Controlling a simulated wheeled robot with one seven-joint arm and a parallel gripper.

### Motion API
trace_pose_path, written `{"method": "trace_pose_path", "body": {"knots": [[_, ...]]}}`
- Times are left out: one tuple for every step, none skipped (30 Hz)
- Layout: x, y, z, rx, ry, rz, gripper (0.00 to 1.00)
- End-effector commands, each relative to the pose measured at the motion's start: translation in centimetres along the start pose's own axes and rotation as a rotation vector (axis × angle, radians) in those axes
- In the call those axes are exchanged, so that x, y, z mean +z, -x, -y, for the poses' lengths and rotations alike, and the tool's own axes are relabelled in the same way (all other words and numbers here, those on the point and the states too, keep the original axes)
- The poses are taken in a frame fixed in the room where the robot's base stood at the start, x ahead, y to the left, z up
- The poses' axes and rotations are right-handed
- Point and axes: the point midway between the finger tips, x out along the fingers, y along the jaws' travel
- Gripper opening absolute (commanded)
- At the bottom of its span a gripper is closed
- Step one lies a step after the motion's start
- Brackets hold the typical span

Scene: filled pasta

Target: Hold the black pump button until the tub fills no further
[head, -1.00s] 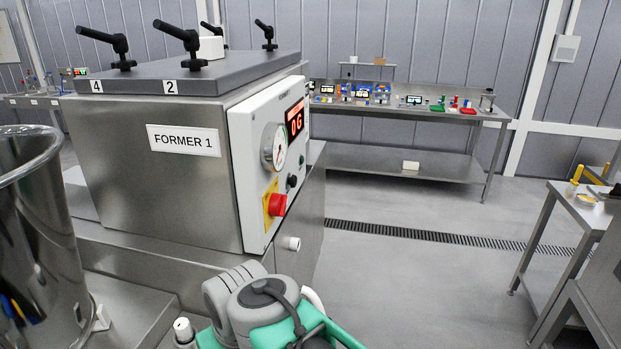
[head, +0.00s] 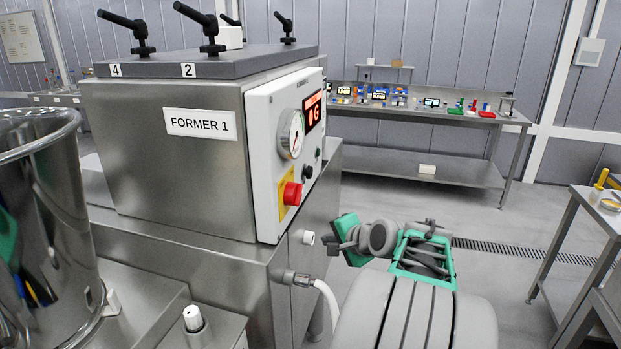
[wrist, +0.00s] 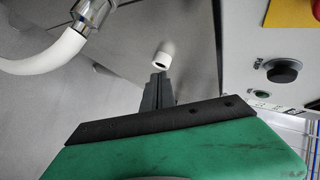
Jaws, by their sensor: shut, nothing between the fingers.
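The black button (head: 307,172) is a round knob on the white panel of the former, above the red stop button. It also shows at the right in the wrist view (wrist: 284,71). My gripper (head: 332,243) is to the right of the machine, below the panel and apart from the black button. In the wrist view its dark fingers (wrist: 160,80) are together and empty, pointing at a white spout (wrist: 163,60). The red display (head: 313,111) seems to read 0 G. I cannot make out a tub for certain.
A red stop button (head: 292,193) on a yellow plate is below the black one. A white hose (head: 328,300) leaves a metal fitting below the spout. A shiny steel vessel (head: 50,230) stands at the left. Open floor and a bench (head: 430,113) are behind.

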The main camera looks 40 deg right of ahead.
Motion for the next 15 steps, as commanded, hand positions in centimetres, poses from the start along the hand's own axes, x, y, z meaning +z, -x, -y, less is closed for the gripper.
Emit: {"method": "trace_pose_path", "body": {"knots": [[-2.5, 0.4, 1.8, -0.122, -0.16, -0.018, 0.0], [-3.8, 0.9, 3.2, -0.202, -0.26, -0.016, 0.0], [-5.3, 1.9, 4.9, -0.303, -0.386, -0.003, 0.0], [-6.4, 2.8, 6.0, -0.372, -0.472, 0.014, 0.0], [-7.3, 3.6, 7.0, -0.435, -0.547, 0.033, 0.0], [-8.3, 4.8, 7.9, -0.504, -0.635, 0.06, 0.0], [-9.0, 5.6, 8.6, -0.549, -0.689, 0.081, 0.0], [-9.4, 6.2, 9.0, -0.584, -0.733, 0.1, 0.0], [-10.0, 7.0, 9.5, -0.621, -0.779, 0.121, 0.0], [-10.2, 7.4, 9.8, -0.641, -0.805, 0.135, 0.0], [-10.3, 7.7, 10.0, -0.655, -0.822, 0.145, 0.0], [-10.5, 7.9, 10.2, -0.667, -0.836, 0.154, 0.0], [-10.5, 8.0, 10.2, -0.671, -0.841, 0.157, 0.0], [-10.5, 8.1, 10.3, -0.672, -0.843, 0.159, 0.0], [-10.5, 8.1, 10.3, -0.671, -0.843, 0.159, 0.0]]}}
